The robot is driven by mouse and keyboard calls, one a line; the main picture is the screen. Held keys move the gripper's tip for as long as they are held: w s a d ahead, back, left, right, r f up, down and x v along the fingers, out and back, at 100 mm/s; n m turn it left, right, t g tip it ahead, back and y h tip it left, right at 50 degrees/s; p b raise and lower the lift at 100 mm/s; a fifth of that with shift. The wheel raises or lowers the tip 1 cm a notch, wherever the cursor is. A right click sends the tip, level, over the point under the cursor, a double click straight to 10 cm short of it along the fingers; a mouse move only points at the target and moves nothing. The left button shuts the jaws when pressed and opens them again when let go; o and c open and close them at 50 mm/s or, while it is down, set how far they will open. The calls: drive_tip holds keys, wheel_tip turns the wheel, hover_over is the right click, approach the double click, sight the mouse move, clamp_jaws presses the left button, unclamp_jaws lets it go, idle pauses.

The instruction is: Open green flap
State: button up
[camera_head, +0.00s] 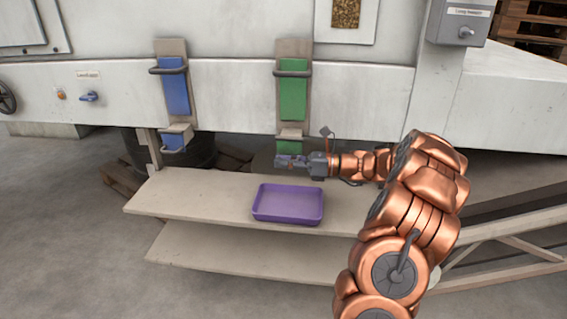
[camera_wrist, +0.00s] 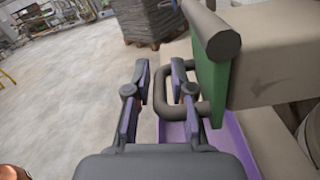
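The green flap (camera_head: 293,90) hangs on a beige chute on the front of the white machine, with a dark bar handle (camera_head: 293,73) near its top. A smaller green panel (camera_head: 290,133) sits lower on the same chute. My gripper (camera_head: 284,161) is at this lower panel, just above the shelf. In the wrist view a green panel (camera_wrist: 205,82) carries a grey loop handle (camera_wrist: 202,109). My gripper (camera_wrist: 161,80) is open there, its fingers on either side of the loop's outer bar, with gaps visible. The head view hides most of this handle behind my gripper.
A purple tray (camera_head: 288,221) lies on the beige shelf (camera_head: 190,195) below my gripper. To the left, a blue flap (camera_head: 176,95) hangs on a similar chute. A grey box (camera_head: 460,22) is at the upper right. Open floor lies to the left.

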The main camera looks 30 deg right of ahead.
clamp_jaws()
idle(0.6)
